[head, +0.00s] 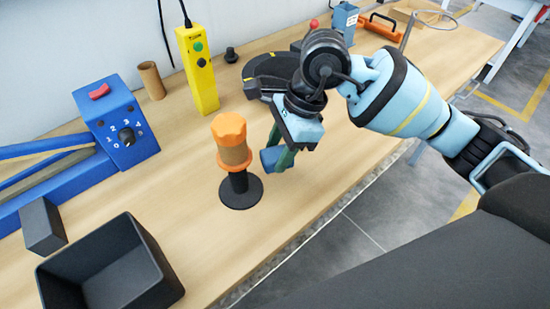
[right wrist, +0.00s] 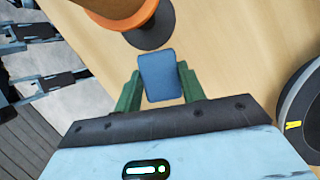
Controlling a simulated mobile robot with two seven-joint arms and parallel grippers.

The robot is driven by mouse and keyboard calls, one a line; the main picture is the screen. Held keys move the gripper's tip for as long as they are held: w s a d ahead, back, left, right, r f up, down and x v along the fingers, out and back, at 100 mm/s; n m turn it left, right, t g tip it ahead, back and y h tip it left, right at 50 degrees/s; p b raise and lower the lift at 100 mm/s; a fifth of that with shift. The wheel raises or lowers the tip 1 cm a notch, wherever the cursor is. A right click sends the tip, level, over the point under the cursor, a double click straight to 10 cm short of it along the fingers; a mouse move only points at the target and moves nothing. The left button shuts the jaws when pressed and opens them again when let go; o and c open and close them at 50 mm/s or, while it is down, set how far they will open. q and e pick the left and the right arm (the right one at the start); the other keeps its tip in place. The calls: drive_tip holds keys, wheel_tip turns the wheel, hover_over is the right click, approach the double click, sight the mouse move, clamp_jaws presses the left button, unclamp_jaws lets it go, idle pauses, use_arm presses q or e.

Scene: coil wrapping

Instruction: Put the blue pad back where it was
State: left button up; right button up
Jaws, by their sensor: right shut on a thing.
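The blue pad (right wrist: 160,76) is a small rounded rectangle between the green fingers of my right gripper (right wrist: 160,88) in the right wrist view. The gripper is shut on it. In the head view my right gripper (head: 282,150) holds the blue pad (head: 270,158) above the table, just right of the orange-capped coil stand (head: 231,150). The pad looks apart from the stand. In the right wrist view the stand's orange rim (right wrist: 125,18) and black base (right wrist: 152,30) show beyond the pad. My left gripper is not in view.
A black open bin (head: 125,262) and a dark block (head: 42,228) are at the lower left. A blue machine with a dial (head: 122,130), a brown tube (head: 151,80) and a yellow button box (head: 200,75) stand behind. A black round device (head: 268,72) is behind my gripper. The table's front edge is close.

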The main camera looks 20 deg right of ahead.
sight(280, 152)
drive_tip(key=shift+a, duration=0.2)
drive_tip(key=shift+w+a+f, duration=0.1)
drive_tip(key=shift+a+f, duration=0.1)
drive_tip(key=shift+f, duration=1.55)
drive_tip(key=shift+f, duration=0.3)
drive_tip(key=o, duration=0.9)
